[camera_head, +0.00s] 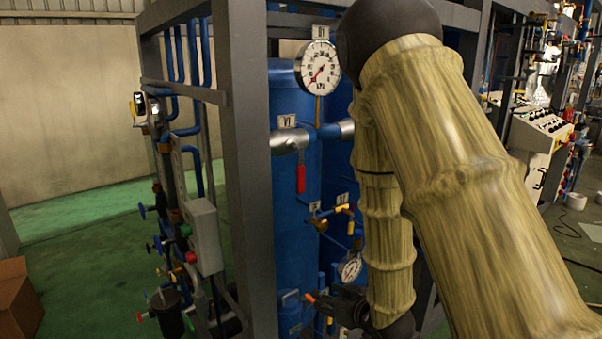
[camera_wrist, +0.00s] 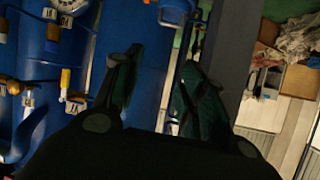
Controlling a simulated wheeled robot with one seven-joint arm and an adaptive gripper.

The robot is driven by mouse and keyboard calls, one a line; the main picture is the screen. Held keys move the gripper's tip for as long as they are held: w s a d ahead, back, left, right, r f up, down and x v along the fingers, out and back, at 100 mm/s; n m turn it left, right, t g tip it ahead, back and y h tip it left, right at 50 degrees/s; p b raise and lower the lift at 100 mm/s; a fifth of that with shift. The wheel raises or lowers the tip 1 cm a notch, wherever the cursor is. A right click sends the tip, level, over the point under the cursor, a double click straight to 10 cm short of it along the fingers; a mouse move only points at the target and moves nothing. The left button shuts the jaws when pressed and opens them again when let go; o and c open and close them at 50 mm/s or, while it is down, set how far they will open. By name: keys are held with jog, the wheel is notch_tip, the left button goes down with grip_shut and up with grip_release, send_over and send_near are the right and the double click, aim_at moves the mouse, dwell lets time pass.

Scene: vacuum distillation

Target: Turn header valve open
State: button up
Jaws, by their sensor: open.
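A valve with a red lever handle (camera_head: 301,178) sits on the silver horizontal pipe (camera_head: 290,141) in front of the blue tank. Its lever hangs straight down, and a tag reading something like V1 (camera_head: 287,121) is above it. I cannot tell for certain that this is the header valve. My gripper (camera_head: 338,304) is low in the head view, below that lever and partly hidden by my arm. In the wrist view my gripper (camera_wrist: 160,64) is open, with nothing between its two dark fingers. Blue piping and tank surface lie behind them.
A round gauge (camera_head: 318,68) stands above the pipe, and a smaller gauge (camera_head: 350,268) is near my gripper. Small tagged valves (camera_head: 330,214) are between them. A grey frame post (camera_head: 248,170) stands left of the tank. A cardboard box (camera_head: 18,300) is at far left.

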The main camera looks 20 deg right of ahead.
notch_tip(320, 180, up, 17)
jog(key=w+n+t+y+p, duration=0.1)
jog(key=w+t+y+p, duration=0.1)
jog(key=w+t, duration=0.1)
jog(key=n+t+y+p, duration=0.1)
jog(key=t+y+p, duration=0.1)
send_near(302, 177)
jog(key=p+x, duration=0.4)
jog(key=x, duration=0.6)
jog(key=shift+w, duration=0.3)
grip_shut()
